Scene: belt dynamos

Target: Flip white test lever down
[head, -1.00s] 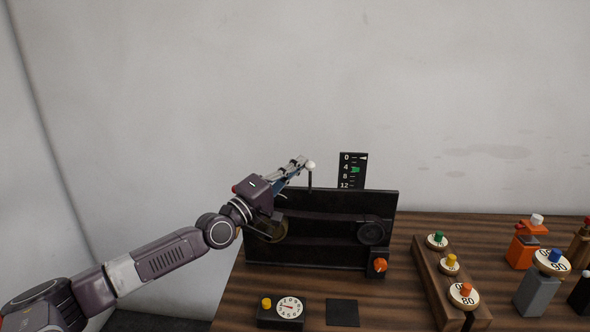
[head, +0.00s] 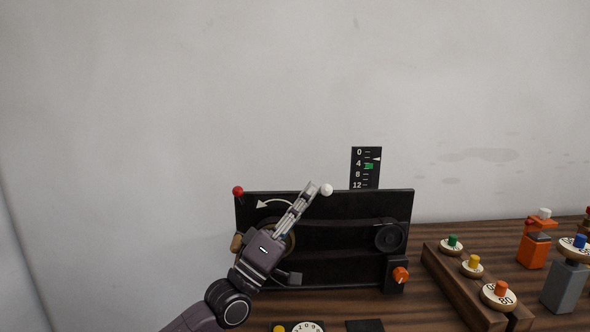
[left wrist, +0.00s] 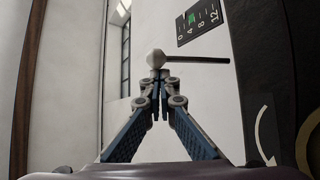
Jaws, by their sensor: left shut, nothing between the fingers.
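The white test lever shows as a white ball knob (head: 326,190) level with the top edge of the black dynamo panel (head: 345,270). In the left wrist view the white knob (left wrist: 156,59) sits on a thin dark stem running right; in the head view the stem cannot be made out against the panel. My left gripper (head: 312,187) reaches up across the panel, shut and empty, its tips just left of the knob. In the left wrist view the closed tips (left wrist: 161,77) overlap the knob's near side; I cannot tell if they touch. My right gripper is out of view.
A red ball knob (head: 238,191) and white curved arrow (head: 276,203) are at the panel's upper left. A scale (head: 366,168) stands behind. An orange knob (head: 400,275) is at lower right. A wooden rack (head: 465,290) of numbered discs is to the right.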

